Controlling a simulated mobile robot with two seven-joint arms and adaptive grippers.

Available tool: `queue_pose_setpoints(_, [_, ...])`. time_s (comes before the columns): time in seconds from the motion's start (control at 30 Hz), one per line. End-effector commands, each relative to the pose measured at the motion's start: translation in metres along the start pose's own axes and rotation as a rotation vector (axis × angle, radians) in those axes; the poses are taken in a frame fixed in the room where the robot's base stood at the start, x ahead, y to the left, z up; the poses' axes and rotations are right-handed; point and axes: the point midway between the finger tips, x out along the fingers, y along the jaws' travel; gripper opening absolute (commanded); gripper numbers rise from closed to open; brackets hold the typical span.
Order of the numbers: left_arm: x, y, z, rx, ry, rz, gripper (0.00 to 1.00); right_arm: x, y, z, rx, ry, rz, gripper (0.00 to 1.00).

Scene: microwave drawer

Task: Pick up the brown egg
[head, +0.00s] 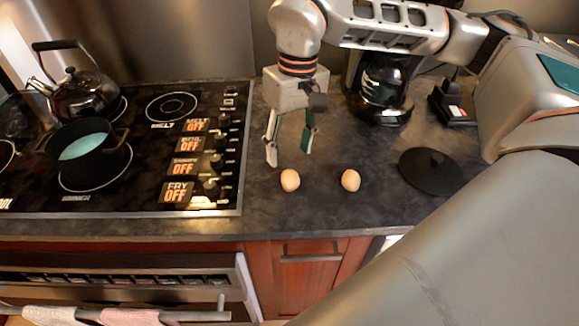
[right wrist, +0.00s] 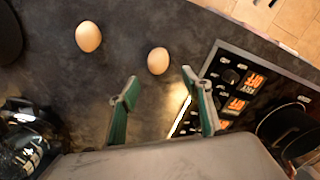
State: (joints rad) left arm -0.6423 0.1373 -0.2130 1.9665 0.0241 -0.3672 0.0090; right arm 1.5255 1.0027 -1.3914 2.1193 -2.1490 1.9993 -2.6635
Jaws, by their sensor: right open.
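Two tan-brown eggs lie apart on the dark counter in the head view, a left egg (head: 290,180) near the stove and a right egg (head: 350,180). I cannot tell a clear colour difference between them. My right gripper (head: 289,152) points down, open and empty, just behind and above the left egg. In the right wrist view, the left egg (right wrist: 158,60) shows just beyond the gap between the open fingertips (right wrist: 160,82), and the right egg (right wrist: 88,36) lies farther left. Neither egg is held. My left gripper is not in view.
The stove (head: 150,190) is left of the eggs, with a black pot (head: 90,160) and a kettle (head: 80,95). A black lid (head: 430,172) lies at right. A coffee pot (head: 380,90) stands behind. The counter around the eggs is clear.

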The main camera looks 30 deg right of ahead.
Motion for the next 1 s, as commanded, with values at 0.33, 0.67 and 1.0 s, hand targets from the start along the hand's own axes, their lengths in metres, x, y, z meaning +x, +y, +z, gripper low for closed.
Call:
queue_pose_setpoints(0.33, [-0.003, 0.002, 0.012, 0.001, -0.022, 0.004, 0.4, 0.032, 0.001, 0.002, -0.001, -0.003, 0.0, 0.49])
queue_pose_setpoints(0.67, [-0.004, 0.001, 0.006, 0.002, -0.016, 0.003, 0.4, 0.073, 0.004, 0.004, -0.001, -0.002, 0.0, 0.49])
queue_pose_setpoints(1.0, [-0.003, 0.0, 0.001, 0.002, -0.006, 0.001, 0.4, 0.077, 0.004, 0.003, -0.001, 0.0, 0.0, 0.38])
